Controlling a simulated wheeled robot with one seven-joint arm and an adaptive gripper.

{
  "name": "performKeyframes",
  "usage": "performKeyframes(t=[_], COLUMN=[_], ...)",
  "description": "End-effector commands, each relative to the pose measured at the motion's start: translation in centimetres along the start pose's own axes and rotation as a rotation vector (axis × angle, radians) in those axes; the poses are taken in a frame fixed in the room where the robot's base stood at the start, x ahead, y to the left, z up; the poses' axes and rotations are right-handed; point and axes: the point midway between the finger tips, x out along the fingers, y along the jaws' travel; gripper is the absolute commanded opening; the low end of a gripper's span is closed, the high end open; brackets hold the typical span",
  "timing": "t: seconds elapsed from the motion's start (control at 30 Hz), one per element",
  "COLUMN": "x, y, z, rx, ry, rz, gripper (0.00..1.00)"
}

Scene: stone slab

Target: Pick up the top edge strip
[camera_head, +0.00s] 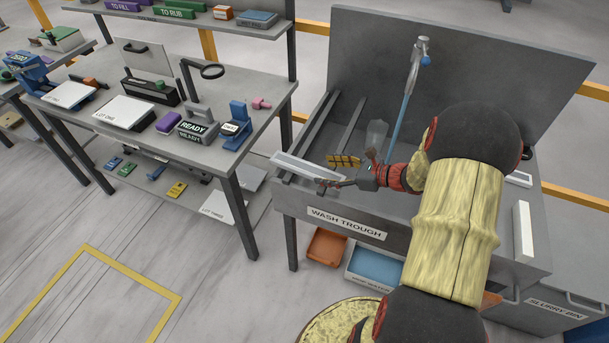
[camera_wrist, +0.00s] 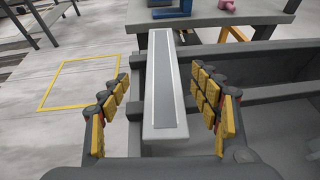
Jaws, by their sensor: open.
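A long pale strip with a grey inset face (camera_wrist: 166,85) runs away from me between my fingers in the wrist view. I take it to be the top edge strip. In the camera_head view the strip (camera_head: 297,167) lies at the left end of the wash trough (camera_head: 283,196). My gripper (camera_wrist: 163,112) is open, with yellow-padded fingers on either side of the strip and a visible gap on each side. In the camera_head view my gripper (camera_head: 336,172) is at the strip's right end. I cannot tell its exact height above the strip.
A tall back panel (camera_head: 480,60) stands behind. A workbench (camera_head: 225,150) with a READY block (camera_head: 197,131) and blue stand (camera_head: 236,126) is left. A clear gap lies between bench and trough.

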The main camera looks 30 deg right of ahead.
Motion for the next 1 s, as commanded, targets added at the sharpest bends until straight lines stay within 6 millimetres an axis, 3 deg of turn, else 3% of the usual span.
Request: performKeyframes(t=[0.5, 0.83, 1.0], x=[6.3, 6.8, 6.8], y=[-0.3, -0.3, -0.3], z=[-0.3, -0.1, -0.1], rx=[-0.006, -0.006, -0.006], ry=[0.003, 0.002, 0.003], rz=[0.005, 0.004, 0.004], gripper=[0.63, 0.62, 0.53])
